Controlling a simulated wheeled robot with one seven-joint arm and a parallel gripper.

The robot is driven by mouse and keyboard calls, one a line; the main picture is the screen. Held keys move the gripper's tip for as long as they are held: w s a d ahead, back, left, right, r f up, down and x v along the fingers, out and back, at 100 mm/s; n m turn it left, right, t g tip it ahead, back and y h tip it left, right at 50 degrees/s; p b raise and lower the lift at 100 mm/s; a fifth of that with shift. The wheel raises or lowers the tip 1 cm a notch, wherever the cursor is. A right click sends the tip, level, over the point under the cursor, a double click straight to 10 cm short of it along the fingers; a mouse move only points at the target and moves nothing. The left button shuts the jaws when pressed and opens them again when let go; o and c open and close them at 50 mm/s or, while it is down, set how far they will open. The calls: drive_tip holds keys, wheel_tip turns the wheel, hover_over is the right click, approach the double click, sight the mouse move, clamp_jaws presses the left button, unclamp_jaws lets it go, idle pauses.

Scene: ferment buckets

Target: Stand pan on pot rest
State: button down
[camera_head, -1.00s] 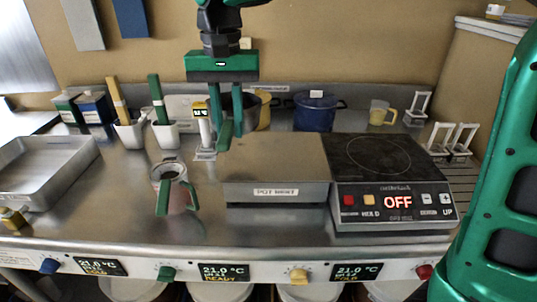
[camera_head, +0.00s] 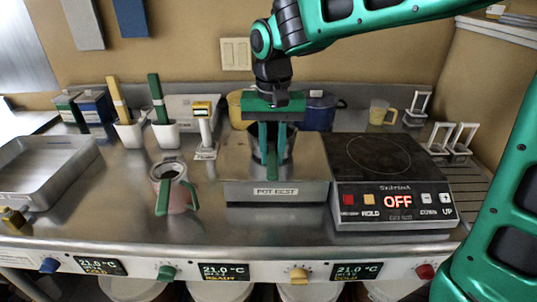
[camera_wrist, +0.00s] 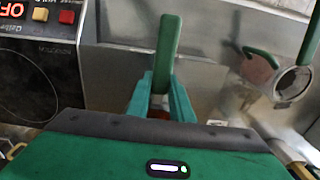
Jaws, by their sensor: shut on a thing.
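My gripper (camera_head: 273,145) is shut on the pan's green handle (camera_head: 272,165), over the pot rest. The pan (camera_head: 289,141) is a dark metal vessel, upright and partly hidden behind my fingers. The pot rest (camera_head: 276,191) is a low grey box with a labelled front, left of the hob. The pan appears over the rest's top; I cannot tell whether it touches it. In the wrist view the green handle (camera_wrist: 166,50) sticks out between my fingers (camera_wrist: 160,98), and the pan's body is hidden by my gripper.
A hob (camera_head: 390,165) reading OFF adjoins the rest on the right. A jug with a green handle (camera_head: 174,188) stands to the left. A yellow-topped meter (camera_head: 203,130) and a blue pot (camera_head: 318,112) stand behind. An empty tray (camera_head: 45,170) is at far left.

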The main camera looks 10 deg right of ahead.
sight(272, 151)
drive_tip(key=shift+f, duration=0.3)
drive_tip(key=c, duration=1.6)
unclamp_jaws()
drive_tip(key=shift+f, duration=0.1)
drive_tip(key=shift+o, duration=0.2)
wheel_tip(272, 151, up, 12)
